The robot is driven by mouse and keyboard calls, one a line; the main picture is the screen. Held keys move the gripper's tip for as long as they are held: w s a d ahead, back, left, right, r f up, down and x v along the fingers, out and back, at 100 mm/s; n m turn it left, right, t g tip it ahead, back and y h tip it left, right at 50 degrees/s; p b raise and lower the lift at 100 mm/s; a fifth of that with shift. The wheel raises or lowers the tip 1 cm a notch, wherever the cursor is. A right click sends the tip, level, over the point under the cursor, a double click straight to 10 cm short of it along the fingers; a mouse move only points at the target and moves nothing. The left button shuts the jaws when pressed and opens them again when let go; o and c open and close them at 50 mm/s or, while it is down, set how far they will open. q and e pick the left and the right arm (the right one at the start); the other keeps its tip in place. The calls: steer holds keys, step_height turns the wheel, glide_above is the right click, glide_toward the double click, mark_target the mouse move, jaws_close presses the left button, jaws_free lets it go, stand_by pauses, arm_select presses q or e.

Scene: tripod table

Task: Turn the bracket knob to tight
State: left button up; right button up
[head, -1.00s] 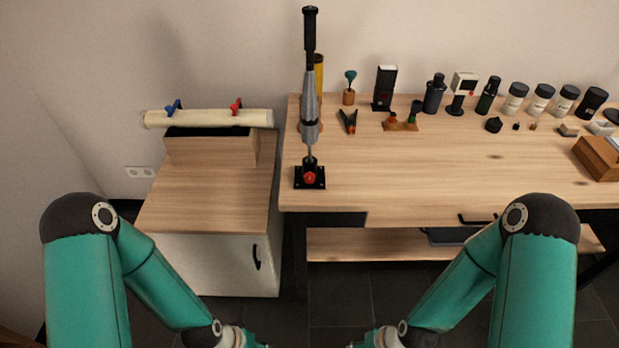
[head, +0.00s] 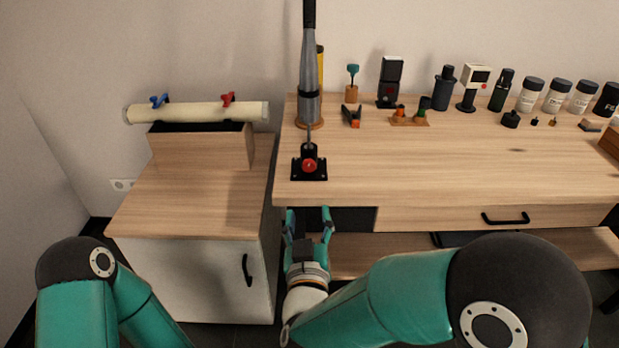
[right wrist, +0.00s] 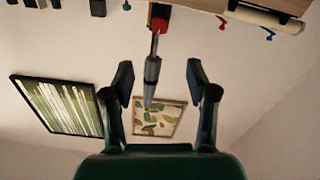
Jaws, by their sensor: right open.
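The bracket knob (head: 309,165) is red and round, on the front of a black bracket (head: 309,175) fixed near the front left edge of the workbench. A grey telescoping pole (head: 309,92) with a black upper part rises from the bracket. My right gripper (head: 308,210) is open and empty below and in front of the knob, apart from it, fingers pointing toward the bench. In the right wrist view, which looks upward, the red knob (right wrist: 159,25) shows beyond and between the open fingers, with the pole (right wrist: 152,72) beside it. My left gripper is out of view.
The bench top (head: 450,165) is clear right of the bracket. Pliers (head: 352,116), a small wooden stand (head: 409,119) and several bottles stand at the back. A low cabinet (head: 190,190) with a cream roll (head: 195,113) stands left. A drawer handle (head: 505,218) juts from the bench front.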

mark_target(309, 168)
steer(key=w, duration=1.6)
steer(key=shift+w+p, duration=0.15)
steer(key=shift+p, duration=0.2)
